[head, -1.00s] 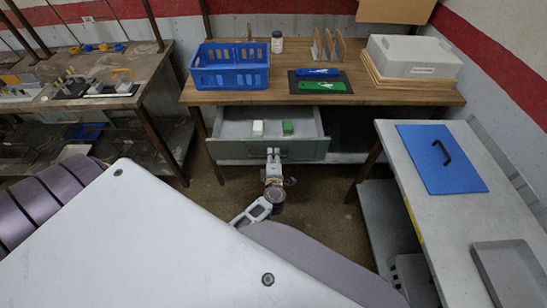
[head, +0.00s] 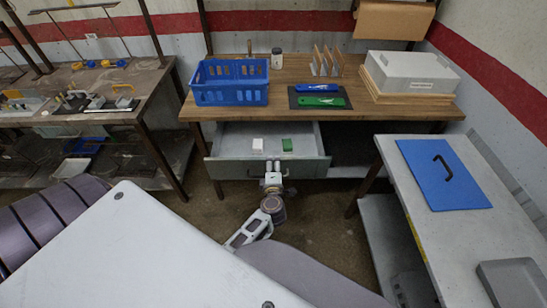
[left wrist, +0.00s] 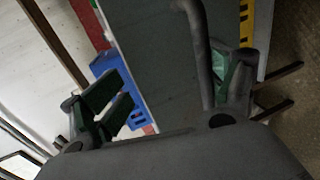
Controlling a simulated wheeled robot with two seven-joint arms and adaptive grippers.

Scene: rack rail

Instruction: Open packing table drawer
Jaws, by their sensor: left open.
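The packing table (head: 400,112) has a wooden top. Its grey drawer (head: 228,172) is pulled partway out, showing a white block (head: 257,145) and a green block (head: 287,145) inside. My left gripper (head: 272,168) is at the middle of the drawer front. The left wrist view shows its fingers (left wrist: 165,88) spread apart, with the grey drawer front (left wrist: 160,50) beyond. A dark curved handle bar (left wrist: 198,50) runs between the fingers, close to the right-hand one. I cannot tell whether they touch. My right gripper is not in view.
A blue basket (head: 231,95), a white jar (head: 277,62) and a grey box (head: 412,70) stand on the tabletop. A side table (head: 400,185) with a blue panel (head: 442,172) stands at right. A cluttered bench (head: 120,115) stands at left. Floor shows below the drawer.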

